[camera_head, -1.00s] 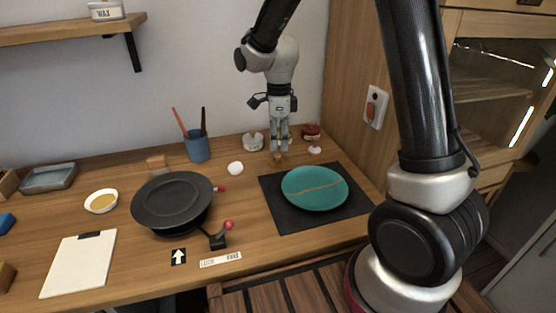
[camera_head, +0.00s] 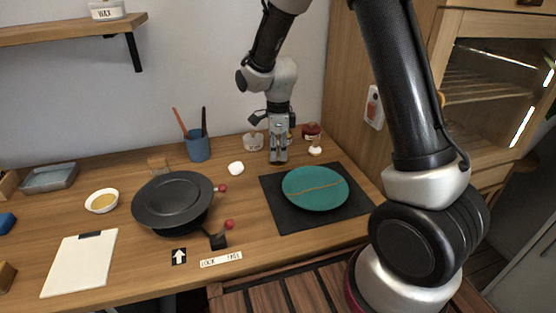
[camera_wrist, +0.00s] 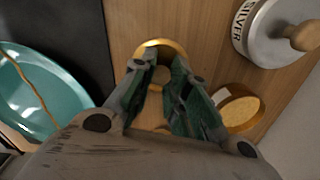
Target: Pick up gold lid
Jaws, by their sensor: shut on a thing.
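In the wrist view a gold-rimmed round lid (camera_wrist: 160,43) with a small wooden knob lies at the fingertips. My gripper (camera_wrist: 162,78) is shut on the lid at its knob, and the fingers hide part of it. In the head view my gripper (camera_head: 278,160) points down at the back of the desk, behind the dark mat; the lid cannot be made out there. An open jar of gold powder (camera_wrist: 240,107) stands beside the right finger in the wrist view, apart from the lid.
A silver jar (camera_wrist: 268,35) with a wooden-knobbed lid stands close by. A teal plate (camera_head: 315,189) with a gold seam lies on the dark mat (camera_head: 285,219). A red jar (camera_head: 311,131) is right of my gripper. A black wheel (camera_head: 172,200) and blue cup (camera_head: 198,147) stand left.

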